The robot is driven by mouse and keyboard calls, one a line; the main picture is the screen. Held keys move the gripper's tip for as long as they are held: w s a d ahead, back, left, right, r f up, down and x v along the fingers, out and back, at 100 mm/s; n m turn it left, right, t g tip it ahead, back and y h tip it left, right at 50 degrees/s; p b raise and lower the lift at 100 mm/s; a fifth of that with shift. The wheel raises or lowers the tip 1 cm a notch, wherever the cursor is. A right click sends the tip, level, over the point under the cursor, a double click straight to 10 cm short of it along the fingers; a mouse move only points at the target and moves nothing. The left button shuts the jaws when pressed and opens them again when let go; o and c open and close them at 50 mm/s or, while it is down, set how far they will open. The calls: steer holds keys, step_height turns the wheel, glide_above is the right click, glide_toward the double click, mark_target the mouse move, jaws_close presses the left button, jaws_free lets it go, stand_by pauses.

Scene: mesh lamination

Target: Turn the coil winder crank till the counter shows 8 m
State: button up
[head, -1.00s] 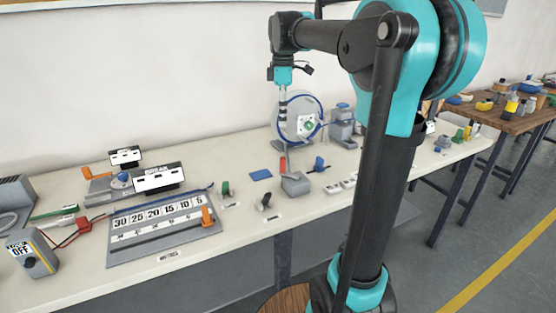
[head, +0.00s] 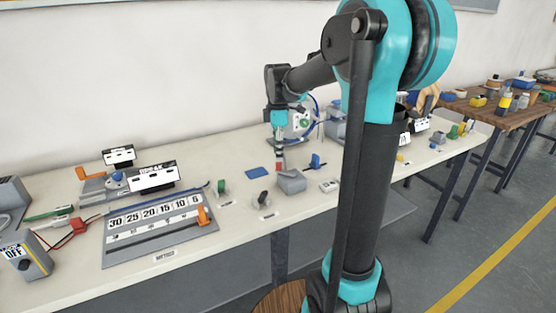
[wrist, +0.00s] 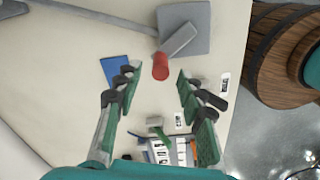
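The red crank handle (head: 280,164) stands by a small grey box (head: 291,181) on the bench. In the wrist view the red handle (wrist: 160,66) sits at the end of a grey crank arm (wrist: 180,39) over the grey box (wrist: 199,18). My gripper (head: 279,148) points down just above the handle. In the wrist view my gripper (wrist: 157,72) is open, with the handle appearing between its fingertips and no finger visibly touching it. A round reel (head: 301,121) with a blue hose is partly hidden behind my gripper. I cannot make out a metre counter reading.
A blue pad (head: 258,172) lies left of the handle. A blue lever (head: 316,161) and a black knob (head: 263,198) stand close by. A scale board (head: 158,229) lies at the left. In the wrist view a grey rod (wrist: 95,14) runs toward the box.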

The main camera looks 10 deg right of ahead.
mark_target(278, 169)
steer(key=shift+f, duration=1.85)
steer(key=shift+c, duration=0.3)
jaws_close()
